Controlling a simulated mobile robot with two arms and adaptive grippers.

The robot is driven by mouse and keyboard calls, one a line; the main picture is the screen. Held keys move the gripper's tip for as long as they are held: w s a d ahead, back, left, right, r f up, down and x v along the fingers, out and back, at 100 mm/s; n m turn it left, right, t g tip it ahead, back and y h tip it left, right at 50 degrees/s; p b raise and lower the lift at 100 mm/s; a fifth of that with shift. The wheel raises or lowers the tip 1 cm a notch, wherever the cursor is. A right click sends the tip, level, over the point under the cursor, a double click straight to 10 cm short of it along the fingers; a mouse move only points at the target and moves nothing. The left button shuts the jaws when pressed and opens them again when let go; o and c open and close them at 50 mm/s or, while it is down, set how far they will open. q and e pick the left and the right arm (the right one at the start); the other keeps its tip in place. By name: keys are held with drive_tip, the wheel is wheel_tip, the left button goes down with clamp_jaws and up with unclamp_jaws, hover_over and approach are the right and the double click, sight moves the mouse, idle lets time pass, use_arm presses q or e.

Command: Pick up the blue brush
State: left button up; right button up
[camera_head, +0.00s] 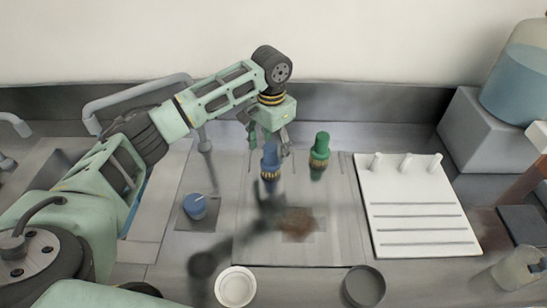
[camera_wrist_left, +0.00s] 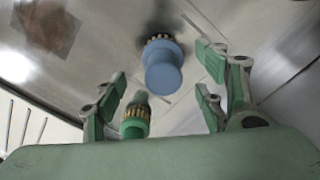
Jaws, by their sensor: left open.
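The blue brush (camera_head: 270,158) stands upright on the steel surface, its bristle end down, in the head view. In the left wrist view the blue brush (camera_wrist_left: 163,68) shows from above, between and just beyond the spread fingers. My left gripper (camera_head: 270,140) is open directly above and behind the blue handle; no finger is seen closed on it. Its fingers also show in the left wrist view (camera_wrist_left: 165,95). A green brush (camera_head: 319,150) stands just to the right; it shows below the blue one in the left wrist view (camera_wrist_left: 135,118). My right gripper is not in view.
A brown stain (camera_head: 296,222) lies on the plate in front of the brushes. A blue round item (camera_head: 195,207) stands to the left. A white bowl (camera_head: 235,287) and a grey bowl (camera_head: 364,286) are at the front. A white pegged rack (camera_head: 416,215) is at right.

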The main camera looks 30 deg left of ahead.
sight(272, 161)
use_arm(q)
drive_tip(key=shift+s+f, duration=0.2)
drive_tip(key=shift+f, duration=0.25)
wheel_tip(272, 161, down, 5)
drive_tip(key=shift+w+r+p, duration=0.15)
drive_tip(key=shift+p, duration=0.6)
drive_tip(key=shift+f, duration=0.35)
drive_tip(key=shift+c, duration=0.4)
drive_tip(key=c, duration=1.2)
drive_tip(key=shift+r, duration=0.15)
wheel_tip(272, 161, up, 4)
drive_tip(key=shift+f+b, duration=0.1)
drive_tip(key=shift+b, duration=0.55)
drive_tip(key=d+r, duration=0.2)
drive_tip(key=d, duration=0.2)
drive_tip(key=d+r+b, duration=0.1)
drive_tip(key=d+r, duration=0.1)
drive_tip(key=d, duration=0.1)
drive_tip(key=d+r+b, duration=0.1)
drive_tip(key=d+r, duration=0.2)
drive_tip(key=d, duration=0.1)
drive_tip(key=shift+s+d, duration=0.25)
drive_tip(key=shift+d, duration=0.1)
